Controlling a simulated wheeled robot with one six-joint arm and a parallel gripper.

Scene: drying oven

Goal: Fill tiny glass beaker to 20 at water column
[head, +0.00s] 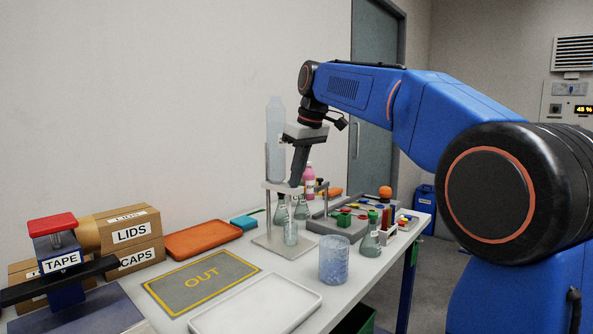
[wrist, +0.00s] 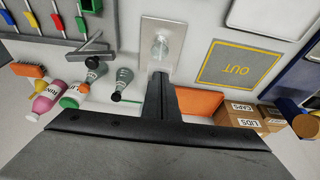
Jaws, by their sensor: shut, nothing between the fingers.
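The water column (head: 275,140) is a tall clear bottle on a metal stand at the back of the table. The tiny glass beaker (head: 291,232) stands upright on the stand's base plate (head: 275,243), below the column's shelf. In the wrist view the beaker (wrist: 160,46) is on the pale base plate (wrist: 152,70). My gripper (head: 295,184) points down beside the column, at about shelf height, shut and empty. In the wrist view its closed fingers (wrist: 162,78) reach toward the plate, above the beaker. The water level in the beaker and any scale marks are too small to read.
An empty white tray (head: 255,305), a grey OUT mat (head: 203,281) and an orange tray (head: 203,240) lie left of the stand. A blue-patterned cup (head: 334,262) and a flask (head: 370,241) stand right.

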